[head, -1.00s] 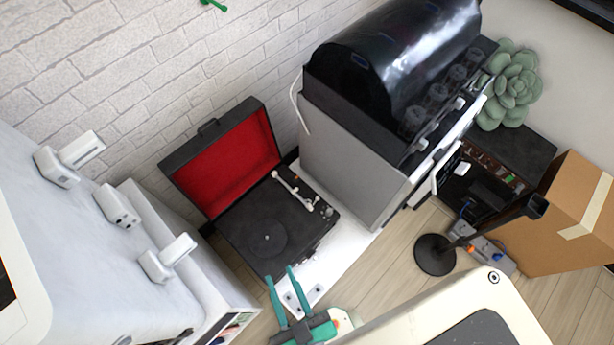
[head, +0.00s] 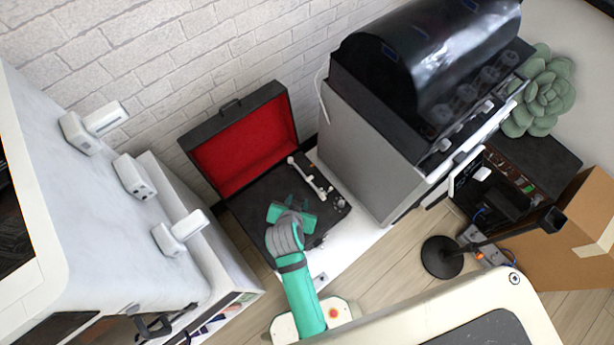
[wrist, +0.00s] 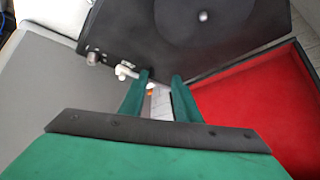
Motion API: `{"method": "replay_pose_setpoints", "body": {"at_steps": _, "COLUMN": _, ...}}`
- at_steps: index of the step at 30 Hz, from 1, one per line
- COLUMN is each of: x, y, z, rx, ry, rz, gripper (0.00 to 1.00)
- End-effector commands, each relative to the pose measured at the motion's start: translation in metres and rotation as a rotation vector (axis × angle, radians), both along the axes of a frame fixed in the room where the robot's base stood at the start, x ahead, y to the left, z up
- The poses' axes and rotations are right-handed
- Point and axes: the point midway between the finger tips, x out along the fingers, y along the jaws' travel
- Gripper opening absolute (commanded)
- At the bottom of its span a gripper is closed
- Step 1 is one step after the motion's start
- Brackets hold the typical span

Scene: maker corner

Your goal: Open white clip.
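A white tonearm (head: 309,178), with a small white clip-like part at its wall end (head: 292,160), lies along the right side of the open record player's deck (head: 258,222). I cannot tell for sure that this part is the white clip, or whether it is open. In the wrist view, a white and metal tonearm part (wrist: 126,71) is beside the left fingertip. My green gripper (wrist: 160,80) is open, its fingers apart, with white and orange parts visible in the gap. In the head view, my gripper (head: 291,213) is over the deck and hides its fingertips.
The player's red-lined lid (head: 245,140) stands open against the brick wall. A grey cabinet with a glossy black top (head: 365,150) stands close on the right. Several white hinged fittings (head: 135,177) are on the white unit at left. A black stand (head: 442,257) is on the floor.

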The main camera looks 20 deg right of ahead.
Motion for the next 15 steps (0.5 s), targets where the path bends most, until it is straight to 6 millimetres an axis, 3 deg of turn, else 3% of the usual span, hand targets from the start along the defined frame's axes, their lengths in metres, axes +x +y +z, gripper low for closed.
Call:
{"method": "replay_pose_setpoints", "body": {"at_steps": 1, "x": 0.015, "y": -0.004, "z": 0.005, "rx": 0.012, "ry": 0.016, "rz": -0.047, "gripper": 0.30}}
{"method": "replay_pose_setpoints", "body": {"at_steps": 6, "x": 0.042, "y": -0.017, "z": 0.020, "rx": 0.054, "ry": 0.105, "rz": -0.238, "gripper": 0.30}}
{"method": "replay_pose_setpoints", "body": {"at_steps": 15, "x": 0.067, "y": -0.024, "z": 0.061, "rx": 0.121, "ry": 0.218, "rz": -0.530, "gripper": 0.30}}
